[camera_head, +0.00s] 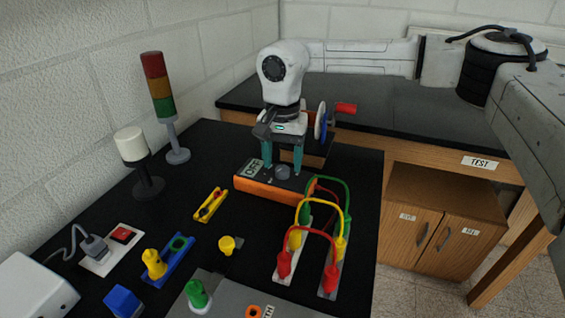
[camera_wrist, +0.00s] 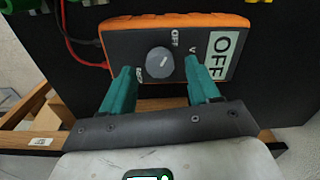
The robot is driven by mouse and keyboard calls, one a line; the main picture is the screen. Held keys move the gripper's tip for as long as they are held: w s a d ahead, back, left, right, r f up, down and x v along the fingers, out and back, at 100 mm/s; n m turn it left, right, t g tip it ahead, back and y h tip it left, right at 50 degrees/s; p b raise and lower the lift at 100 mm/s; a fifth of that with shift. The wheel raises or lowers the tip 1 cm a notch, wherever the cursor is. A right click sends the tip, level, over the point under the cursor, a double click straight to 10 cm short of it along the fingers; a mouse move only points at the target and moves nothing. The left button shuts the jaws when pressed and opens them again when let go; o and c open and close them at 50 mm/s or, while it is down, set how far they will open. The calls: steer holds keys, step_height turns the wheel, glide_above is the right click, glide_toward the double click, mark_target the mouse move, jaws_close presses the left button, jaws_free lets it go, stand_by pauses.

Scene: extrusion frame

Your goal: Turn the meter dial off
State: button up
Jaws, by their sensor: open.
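The orange and dark grey meter (camera_head: 272,189) lies on the black bench, below my gripper (camera_head: 283,169). It also shows in the wrist view (camera_wrist: 180,21). Its display (camera_wrist: 222,55) reads OFF. The round grey dial (camera_wrist: 158,63) carries a short pale mark slanting to the upper right, toward the printed OFF label (camera_wrist: 175,38). The dial also shows between the fingers in the head view (camera_head: 283,172). My gripper (camera_wrist: 157,75) is open, with one teal finger on each side of the dial. Gaps show between fingers and dial; exact height above the face is unclear.
Red, yellow and green cables (camera_head: 322,204) arch over terminal strips right of the meter. A yellow plug strip (camera_head: 210,205) and a yellow knob (camera_head: 227,245) stand left and in front. A stack light (camera_head: 160,100) stands behind left.

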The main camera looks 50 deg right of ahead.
mark_target(283, 168)
step_height(283, 168, up, 9)
steer(key=shift+r, duration=0.15)
stand_by(0.8)
